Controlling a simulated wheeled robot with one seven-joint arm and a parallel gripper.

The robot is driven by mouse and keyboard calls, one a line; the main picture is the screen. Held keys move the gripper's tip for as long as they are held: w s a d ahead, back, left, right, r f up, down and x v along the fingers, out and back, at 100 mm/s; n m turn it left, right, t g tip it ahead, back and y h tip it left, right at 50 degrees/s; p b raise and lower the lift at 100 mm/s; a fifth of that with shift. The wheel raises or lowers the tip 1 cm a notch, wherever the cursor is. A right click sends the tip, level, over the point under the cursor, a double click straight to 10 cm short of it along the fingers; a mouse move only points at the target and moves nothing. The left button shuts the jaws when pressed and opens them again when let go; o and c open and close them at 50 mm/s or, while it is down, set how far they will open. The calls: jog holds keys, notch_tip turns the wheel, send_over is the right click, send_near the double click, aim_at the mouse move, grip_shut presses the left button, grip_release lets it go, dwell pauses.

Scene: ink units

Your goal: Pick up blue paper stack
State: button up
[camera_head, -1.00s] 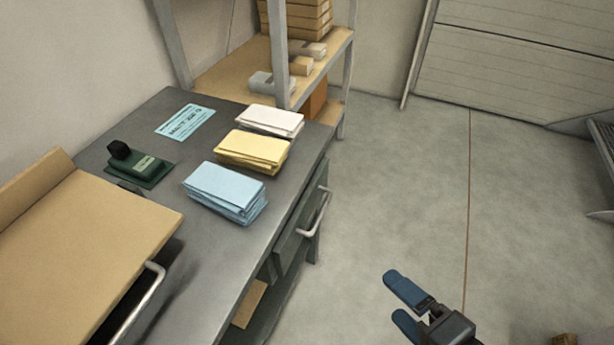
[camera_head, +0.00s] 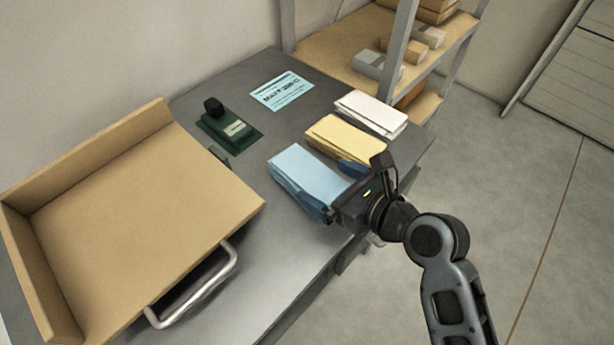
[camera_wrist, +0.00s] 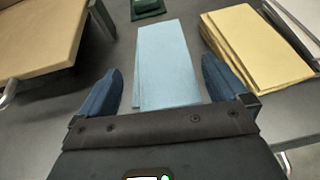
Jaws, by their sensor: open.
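The blue paper stack (camera_head: 303,174) lies on the grey desk, to the left of the yellow stack. My gripper (camera_head: 322,190) reaches over the desk's edge at the near end of the blue stack. In the wrist view the blue stack (camera_wrist: 167,65) lies between the two blue fingers of my gripper (camera_wrist: 162,85), one on each side. The fingers are spread, and a gap shows between each finger and the stack. The stack's near end is hidden behind the gripper's body in the wrist view.
The yellow paper stack (camera_head: 345,138) stands close beside the right finger, with the white stack (camera_head: 371,114) beyond it. A tan tray (camera_head: 140,215) with a metal handle is at the left. A green stamp-like device (camera_head: 229,127) and a light-blue sign (camera_head: 282,91) lie behind.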

aim_at(309, 176)
jog(key=x, duration=0.5)
jog(key=shift+s+d+f, duration=0.1)
jog(key=shift+f, duration=0.1)
jog(key=shift+c, duration=0.2)
jog(key=c, duration=1.2)
jog(key=shift+r, duration=0.1)
jog(key=shift+c, duration=0.3)
jog(key=shift+r, duration=0.1)
